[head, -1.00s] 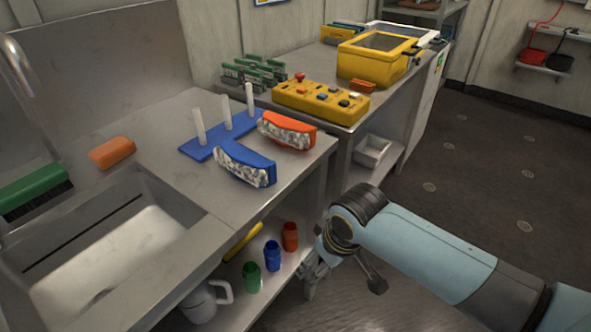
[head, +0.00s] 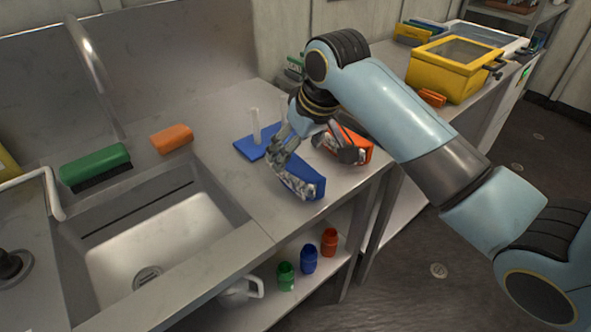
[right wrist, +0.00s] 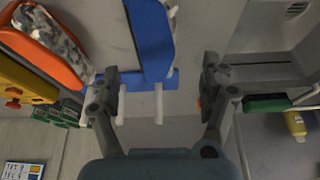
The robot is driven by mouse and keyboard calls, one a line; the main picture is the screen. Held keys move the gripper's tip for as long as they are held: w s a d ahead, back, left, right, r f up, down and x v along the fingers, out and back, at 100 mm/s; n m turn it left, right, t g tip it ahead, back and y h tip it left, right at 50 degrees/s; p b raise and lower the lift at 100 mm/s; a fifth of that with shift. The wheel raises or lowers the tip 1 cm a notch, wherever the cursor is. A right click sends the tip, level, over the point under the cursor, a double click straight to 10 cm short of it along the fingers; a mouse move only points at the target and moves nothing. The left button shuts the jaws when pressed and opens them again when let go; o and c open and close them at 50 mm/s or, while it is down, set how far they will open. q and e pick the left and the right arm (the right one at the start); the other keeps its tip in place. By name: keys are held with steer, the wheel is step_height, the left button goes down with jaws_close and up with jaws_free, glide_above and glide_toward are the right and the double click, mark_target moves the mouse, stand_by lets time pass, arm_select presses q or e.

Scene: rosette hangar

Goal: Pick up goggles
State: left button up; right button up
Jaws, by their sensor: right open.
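Blue goggles (head: 305,182) with a clear, patterned lens lie at the counter's front edge; in the right wrist view they show between and ahead of the fingers (right wrist: 150,38). Orange goggles (head: 362,146) lie just behind them to the right, partly hidden by my right arm; the right wrist view shows them at upper left (right wrist: 46,42). A blue rack with white pegs (head: 247,149) stands behind, partly hidden by the gripper. My right gripper (head: 312,160) is open and empty above the blue goggles, its fingers pointing down (right wrist: 160,72). My left gripper is out of view.
A sink (head: 160,245) is at left, with a green brush (head: 96,164) and an orange sponge-like block (head: 171,138) behind it. A yellow box (head: 455,68) stands farther right. Green, blue and red bottles (head: 309,259) stand on the shelf below.

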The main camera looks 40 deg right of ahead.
mark_target(297, 164)
steer(key=shift+x, duration=1.15)
steer(key=x, duration=0.3)
steer(key=s+x, duration=0.1)
steer(key=x, duration=0.1)
steer(key=shift+w+d+f, duration=0.2)
steer(key=shift+d+f, duration=0.15)
steer(key=shift+f, duration=0.1)
steer(key=c, duration=1.3)
